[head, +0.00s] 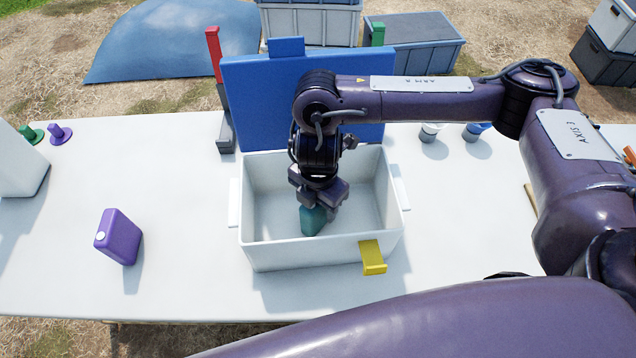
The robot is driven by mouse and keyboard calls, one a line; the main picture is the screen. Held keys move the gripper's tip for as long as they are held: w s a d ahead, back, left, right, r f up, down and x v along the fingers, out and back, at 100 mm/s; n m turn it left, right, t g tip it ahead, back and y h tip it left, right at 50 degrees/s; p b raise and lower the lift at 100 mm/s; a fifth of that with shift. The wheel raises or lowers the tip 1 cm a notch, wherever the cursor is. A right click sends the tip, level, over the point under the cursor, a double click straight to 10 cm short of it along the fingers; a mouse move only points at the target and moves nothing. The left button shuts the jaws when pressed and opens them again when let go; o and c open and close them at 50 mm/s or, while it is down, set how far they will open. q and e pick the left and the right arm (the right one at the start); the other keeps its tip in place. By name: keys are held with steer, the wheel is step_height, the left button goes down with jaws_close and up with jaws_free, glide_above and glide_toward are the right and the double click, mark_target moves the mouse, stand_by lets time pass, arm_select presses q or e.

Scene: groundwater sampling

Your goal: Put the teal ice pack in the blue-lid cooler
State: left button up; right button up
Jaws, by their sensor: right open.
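The teal ice pack (312,221) is inside the white cooler box, near the middle of its floor, partly hidden by my right gripper. The cooler (300,257) stands on the white table with its blue lid (250,100) raised open at the back. A yellow latch (372,257) hangs at its front right. My right gripper (318,205) reaches down into the cooler directly over the ice pack and is open, with its fingers at the pack. I cannot tell whether the pack touches the fingers or rests fully on the floor. My left gripper is not in view.
A purple ice pack (119,237) stands on the table left of the cooler. Green (31,134) and purple (60,134) pegs are at the far left. A red-topped post (215,60) stands beside the lid. Two small cups (430,132) are behind the right arm.

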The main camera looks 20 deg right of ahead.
step_height(320, 180, up, 10)
steer(key=shift+r+p, duration=0.15)
steer(key=shift+p, duration=0.45)
